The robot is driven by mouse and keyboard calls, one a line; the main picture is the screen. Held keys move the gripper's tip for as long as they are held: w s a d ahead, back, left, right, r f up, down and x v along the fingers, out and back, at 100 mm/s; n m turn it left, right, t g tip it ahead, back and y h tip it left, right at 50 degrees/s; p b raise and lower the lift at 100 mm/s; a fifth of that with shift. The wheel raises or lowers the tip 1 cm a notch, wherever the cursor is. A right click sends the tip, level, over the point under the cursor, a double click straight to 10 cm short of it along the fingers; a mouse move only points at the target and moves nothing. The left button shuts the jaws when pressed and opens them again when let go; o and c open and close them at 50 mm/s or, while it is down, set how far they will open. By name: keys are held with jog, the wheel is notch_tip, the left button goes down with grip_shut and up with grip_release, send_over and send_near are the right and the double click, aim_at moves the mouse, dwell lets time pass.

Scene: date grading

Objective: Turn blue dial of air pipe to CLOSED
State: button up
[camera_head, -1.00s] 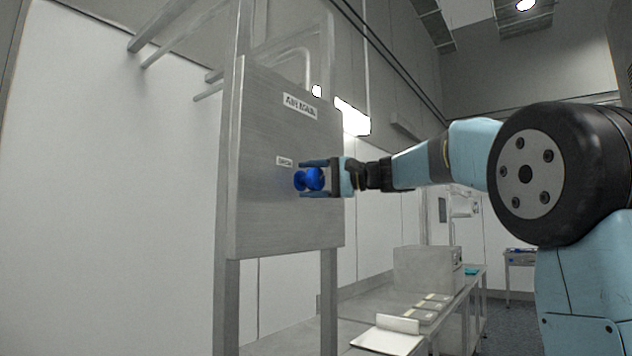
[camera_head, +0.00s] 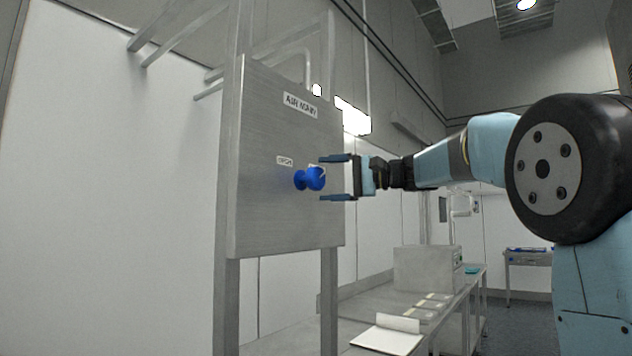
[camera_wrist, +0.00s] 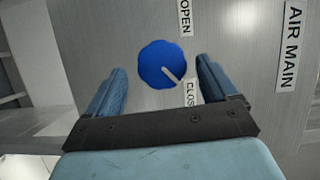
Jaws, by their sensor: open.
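The blue dial (camera_head: 310,178) stands out from the face of a grey metal panel (camera_head: 285,225). In the wrist view the dial (camera_wrist: 163,65) shows whole, and its pale pointer line points at the label CLOSED (camera_wrist: 191,92), which is partly hidden by a finger. The label OPEN (camera_wrist: 185,17) is farther along the panel. My gripper (camera_head: 322,178) is open in front of the dial, with its fingers apart above and below it in the head view. The fingers do not appear to touch the dial.
An AIR MAIN sign (camera_head: 300,105) is above the dial on the panel. A metal bench (camera_head: 370,310) with a box (camera_head: 425,268) and an open white folder or tray (camera_head: 388,340) stands below right. Space right of the panel around my gripper is free.

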jog(key=v, duration=0.8)
jog(key=shift+d, duration=0.35)
jog(key=shift+s+f, duration=0.1)
jog(key=s+f+h, duration=0.4)
jog(key=s+f, duration=0.4)
jog(key=f, duration=0.2)
jog(key=s+d+f+h, duration=0.1)
jog(key=s+f+h, duration=0.4)
jog(key=s+f, duration=0.3)
notch_tip(320, 180, down, 3)
jog(key=shift+d+r+m, duration=0.15)
jog(key=shift+d+m, duration=0.1)
jog(key=shift+m, duration=0.05)
jog(key=s+d+f+n+h, duration=0.1)
jog(key=s+d+f+h, duration=0.1)
jog(key=s+f, duration=0.2)
jog(key=s+d+f+n+h, duration=0.1)
jog(key=s+d+f+h, duration=0.2)
jog(key=s+f, duration=0.2)
jog(key=s+d+f+n+t+h, duration=0.1)
jog(key=s+d+f+h, duration=0.2)
jog(key=s+f, duration=0.2)
notch_tip(320, 180, down, 4)
jog(key=shift+s+d+r, duration=0.15)
jog(key=shift+r, duration=0.05)
jog(key=shift+c, duration=0.2)
